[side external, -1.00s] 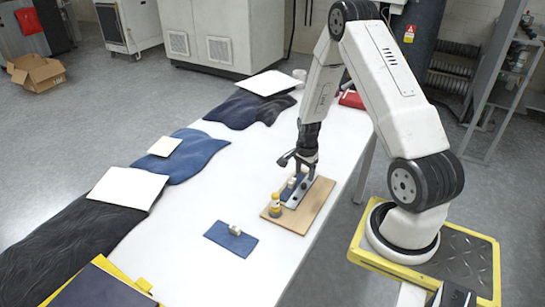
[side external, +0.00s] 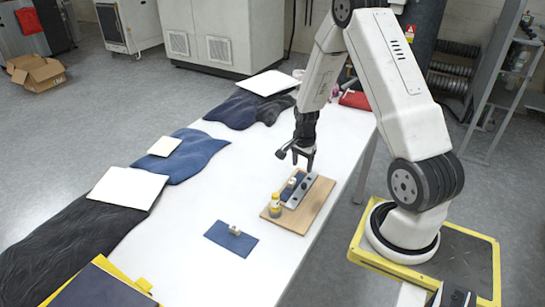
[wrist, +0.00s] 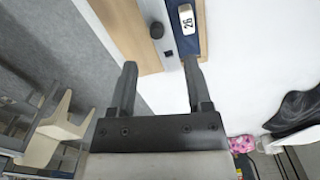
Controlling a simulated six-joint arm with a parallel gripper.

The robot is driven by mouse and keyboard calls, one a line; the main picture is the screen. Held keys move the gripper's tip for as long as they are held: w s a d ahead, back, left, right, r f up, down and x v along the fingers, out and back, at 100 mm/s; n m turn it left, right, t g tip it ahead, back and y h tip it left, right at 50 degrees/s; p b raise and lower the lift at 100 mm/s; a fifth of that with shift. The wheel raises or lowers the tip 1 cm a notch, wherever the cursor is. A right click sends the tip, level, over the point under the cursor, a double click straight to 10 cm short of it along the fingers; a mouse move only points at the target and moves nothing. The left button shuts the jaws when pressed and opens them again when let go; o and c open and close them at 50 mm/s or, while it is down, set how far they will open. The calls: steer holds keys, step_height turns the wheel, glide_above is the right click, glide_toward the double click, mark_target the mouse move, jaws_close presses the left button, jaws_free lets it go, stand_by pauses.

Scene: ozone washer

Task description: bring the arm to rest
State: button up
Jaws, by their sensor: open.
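My gripper (side external: 302,163) is open and empty above the far end of a wooden board on the white table. In the wrist view, the two fingers of my gripper (wrist: 160,80) stand wide apart with nothing between them. The wooden board (side external: 312,212) carries a grey metal bar, a blue strip and small yellow-capped items (side external: 275,204). A white block marked 26 (wrist: 187,19) sits on the blue strip (wrist: 193,45) in the wrist view. My arm is bent over the table.
A blue cloth patch (side external: 225,238) with a small pale piece (side external: 235,230) lies left of the board. Dark fabrics (side external: 180,155) and white sheets (side external: 128,187) line the table's far left side. A red item (side external: 357,99) lies at the far end.

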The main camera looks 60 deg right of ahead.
steer(key=s+a+r+n, duration=0.1)
steer(key=a+r+n, duration=0.3)
steer(key=a+n, duration=0.2)
steer(key=s+a+r+n+t, duration=0.1)
steer(key=a+r+n, duration=0.4)
steer(key=a, duration=0.5)
steer(key=s+a+r+n+t, duration=0.1)
steer(key=a+r+n, duration=0.4)
steer(key=a+n, duration=0.3)
steer(key=shift+s+a+r+n, duration=0.15)
steer(key=shift+s+a+n, duration=0.15)
steer(key=shift+a+n, duration=0.15)
